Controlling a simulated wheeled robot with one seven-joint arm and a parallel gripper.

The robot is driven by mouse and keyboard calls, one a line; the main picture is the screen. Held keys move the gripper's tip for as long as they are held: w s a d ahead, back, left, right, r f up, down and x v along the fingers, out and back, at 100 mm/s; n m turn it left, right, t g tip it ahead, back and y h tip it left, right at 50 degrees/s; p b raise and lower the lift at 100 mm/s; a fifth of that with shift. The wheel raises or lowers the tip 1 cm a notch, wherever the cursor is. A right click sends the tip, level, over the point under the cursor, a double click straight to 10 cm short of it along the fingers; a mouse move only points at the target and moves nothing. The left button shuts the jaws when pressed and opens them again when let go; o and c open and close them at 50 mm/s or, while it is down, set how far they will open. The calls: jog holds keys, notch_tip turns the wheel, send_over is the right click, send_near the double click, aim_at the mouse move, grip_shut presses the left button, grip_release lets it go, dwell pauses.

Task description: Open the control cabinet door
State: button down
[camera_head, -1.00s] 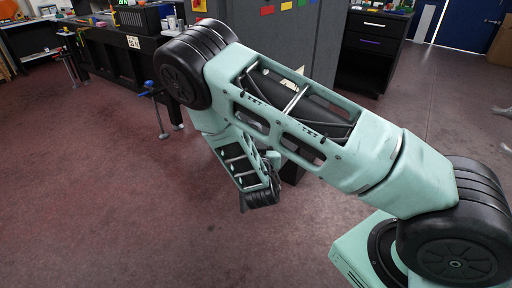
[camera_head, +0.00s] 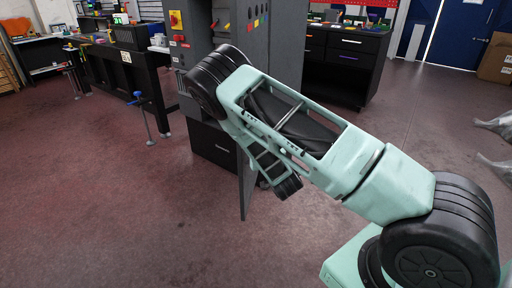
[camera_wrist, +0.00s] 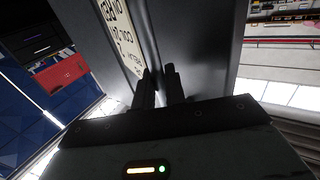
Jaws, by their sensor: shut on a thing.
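The tall grey control cabinet (camera_head: 190,45) stands behind my arm in the head view, with a red and yellow switch on its front. Its grey door (camera_head: 246,195) stands swung out from the cabinet, its lower edge showing beneath my arm. My arm hides much of the door and my gripper in the head view. In the wrist view my gripper (camera_wrist: 160,78) is shut at the grey door panel (camera_wrist: 205,45). The exact part between the fingers is dark and hard to make out. A pale printed label shows left of the fingers.
A black workbench (camera_head: 130,65) with a blue clamp stands at the left. A dark drawer unit (camera_head: 345,65) stands behind to the right. A cardboard box (camera_head: 495,60) is at the far right. The floor in front is clear.

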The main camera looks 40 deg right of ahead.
jog(key=shift+d+r, duration=0.2)
jog(key=shift+d, duration=0.15)
jog(key=c, duration=1.6)
grip_release()
jog(key=shift+o, duration=0.2)
jog(key=shift+f, duration=0.1)
jog(key=p+v, duration=0.3)
jog(key=v, duration=1.4)
jog(key=shift+s, duration=0.15)
jog(key=shift+a, duration=0.1)
